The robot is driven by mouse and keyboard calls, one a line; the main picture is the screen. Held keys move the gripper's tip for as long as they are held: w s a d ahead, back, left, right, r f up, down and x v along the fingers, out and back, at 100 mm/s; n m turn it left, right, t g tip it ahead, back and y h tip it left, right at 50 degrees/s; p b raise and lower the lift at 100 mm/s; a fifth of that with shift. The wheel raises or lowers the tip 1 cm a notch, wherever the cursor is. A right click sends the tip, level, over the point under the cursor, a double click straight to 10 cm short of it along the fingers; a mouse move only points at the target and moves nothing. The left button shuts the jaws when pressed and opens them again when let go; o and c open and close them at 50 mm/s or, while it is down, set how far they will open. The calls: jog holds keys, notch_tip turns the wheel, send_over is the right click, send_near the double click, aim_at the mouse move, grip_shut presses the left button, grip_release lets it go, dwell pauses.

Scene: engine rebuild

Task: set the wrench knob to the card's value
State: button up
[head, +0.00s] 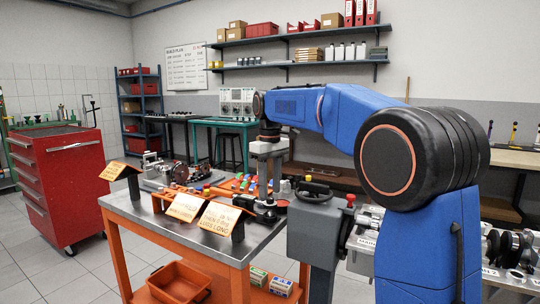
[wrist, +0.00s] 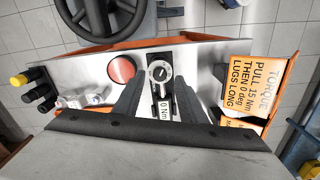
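The wrench knob (wrist: 160,73) is a small round dial with a pale pointer, on a dark wrench body in the wrist view. A white readout (wrist: 164,109) below it reads 0 Nm. The orange torque card (wrist: 254,92) reads PULL 15 Nm, THEN 0 deg, LUGS LONG; it appears to be the right-hand card (head: 221,218) on the bench in the head view. My gripper (wrist: 159,88) is open, its dark fingers apart on either side of the wrench's readout, with nothing visibly held. In the head view, my gripper points down over the bench, its fingertips hard to make out.
Metal fittings (wrist: 84,98) and yellow-and-black items (wrist: 37,90) lie farther left. A black handwheel (head: 313,191) stands beside the bench. Other cards and parts crowd the bench top (head: 189,230).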

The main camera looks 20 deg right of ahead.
aim_at(270, 198)
notch_tip(270, 198, up, 15)
dwell(0.4)
jog(key=shift+s, duration=0.1)
jog(key=s+d+f+m+t, duration=0.1)
jog(key=s+d+f, duration=0.15)
jog(key=s, duration=0.35)
jog(key=s+d+f+m+t, duration=0.1)
jog(key=s+f, duration=0.3)
jog(key=s, duration=0.3)
jog(key=s+d+f+m, duration=0.1)
jog(key=s+f, duration=0.3)
jog(key=s, duration=0.2)
jog(key=s+d+f+m+t, duration=0.2)
jog(key=s+f+m, duration=0.1)
jog(key=s+f, duration=1.7)
notch_tip(270, 198, down, 3)
jog(key=shift+d+f+t, duration=0.1)
jog(key=shift+d+t, duration=0.1)
jog(key=shift+t, duration=0.2)
